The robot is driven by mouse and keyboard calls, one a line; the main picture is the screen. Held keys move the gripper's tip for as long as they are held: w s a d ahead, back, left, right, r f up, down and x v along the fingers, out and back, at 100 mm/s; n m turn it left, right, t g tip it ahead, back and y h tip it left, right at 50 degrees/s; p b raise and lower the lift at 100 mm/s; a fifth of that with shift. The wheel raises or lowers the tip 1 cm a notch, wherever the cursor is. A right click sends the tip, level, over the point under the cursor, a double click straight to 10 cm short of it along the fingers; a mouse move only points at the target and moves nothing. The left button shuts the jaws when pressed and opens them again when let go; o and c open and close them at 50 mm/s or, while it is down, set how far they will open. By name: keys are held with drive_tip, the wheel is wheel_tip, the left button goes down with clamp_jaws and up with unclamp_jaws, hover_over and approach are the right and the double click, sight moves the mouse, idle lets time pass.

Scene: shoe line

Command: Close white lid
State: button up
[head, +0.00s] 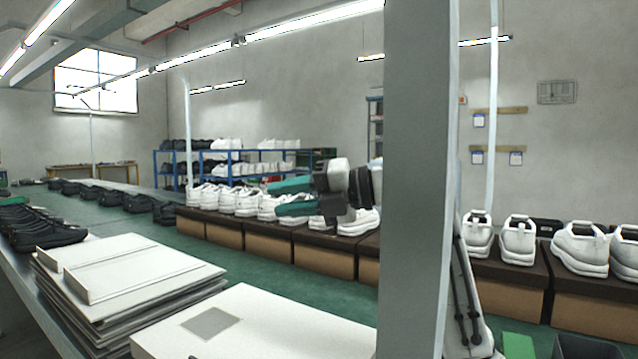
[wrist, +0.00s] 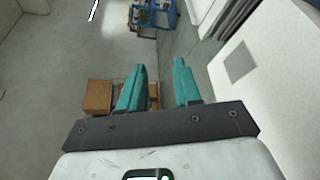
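A broad white lid or box top (head: 265,318) with a grey square on it lies at the bottom middle of the head view, cut off by the frame edge. What seems to be the same white surface with its grey square shows at the right of the wrist view (wrist: 283,62). I cannot tell whether it is hinged to a box. My gripper (head: 276,198) is above and beyond this white surface in the head view, in front of the white shoes. Its two teal fingers also show in the wrist view (wrist: 160,72), apart with nothing between them.
A stack of white flat boxes or lids (head: 130,272) lies to the left. White shoes stand on brown boxes (head: 265,243) along the green bench. Black shoes (head: 38,228) line the far left. A grey pillar (head: 415,180) blocks part of the view.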

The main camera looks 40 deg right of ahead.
drive_tip(key=w+d+m+y+p, duration=0.1)
drive_tip(key=w+d+m+p, duration=0.1)
drive_tip(key=d, duration=0.3)
drive_tip(key=w+d+m+t+y+p, duration=0.1)
drive_tip(key=w+d+m+p, duration=0.1)
drive_tip(key=d+p, duration=0.3)
drive_tip(key=shift+d+r+m, duration=0.25)
drive_tip(key=shift+d+m, duration=0.35)
drive_tip(key=shift+d, duration=0.1)
drive_tip(key=shift+w, duration=0.1)
